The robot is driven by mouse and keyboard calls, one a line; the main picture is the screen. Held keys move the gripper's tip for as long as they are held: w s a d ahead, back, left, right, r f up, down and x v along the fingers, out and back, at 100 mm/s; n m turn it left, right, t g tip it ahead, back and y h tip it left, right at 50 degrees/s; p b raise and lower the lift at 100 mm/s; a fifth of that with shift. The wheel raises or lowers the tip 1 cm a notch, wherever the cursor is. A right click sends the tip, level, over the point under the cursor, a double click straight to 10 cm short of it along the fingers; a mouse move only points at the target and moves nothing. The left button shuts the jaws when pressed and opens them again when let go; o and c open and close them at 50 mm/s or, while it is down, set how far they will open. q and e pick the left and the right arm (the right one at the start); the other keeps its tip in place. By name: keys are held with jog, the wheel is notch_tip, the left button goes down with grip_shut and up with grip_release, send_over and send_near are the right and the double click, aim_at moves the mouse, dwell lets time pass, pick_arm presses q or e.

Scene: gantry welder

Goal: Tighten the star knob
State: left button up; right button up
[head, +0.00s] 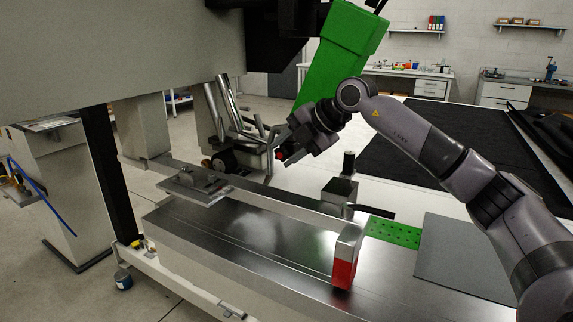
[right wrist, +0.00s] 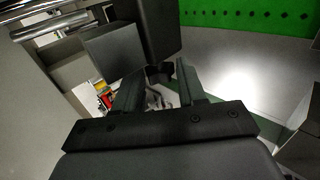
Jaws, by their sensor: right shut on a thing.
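My right gripper (head: 284,152) reaches in from the right, beside the welder's metal rods and below the tall green housing. In the right wrist view its two fingers (right wrist: 158,88) are shut on a small dark knob (right wrist: 158,74), which looks like the star knob. Only part of the knob shows between the fingertips, and its lobes cannot be made out. In the head view the gripper's own body hides the knob, and a small red spot shows by the fingertips. My left gripper is not in view.
The green housing (head: 340,55) stands close above my right wrist. Bright metal rods (head: 218,110) are just left of the gripper. Below are a steel beam (head: 240,245), a red-ended block (head: 345,262) and a dark upright clamp (head: 342,185). A grey plate (head: 465,255) lies at right.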

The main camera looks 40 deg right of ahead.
jog(key=shift+s+f+t+b, duration=0.1)
jog(key=shift+t+b, duration=0.2)
jog(key=shift+b, duration=0.35)
jog(key=o, duration=1.1)
jog(key=shift+c, duration=0.2)
jog(key=v, duration=0.7)
jog(key=shift+s+d, duration=0.1)
jog(key=shift+d, duration=0.05)
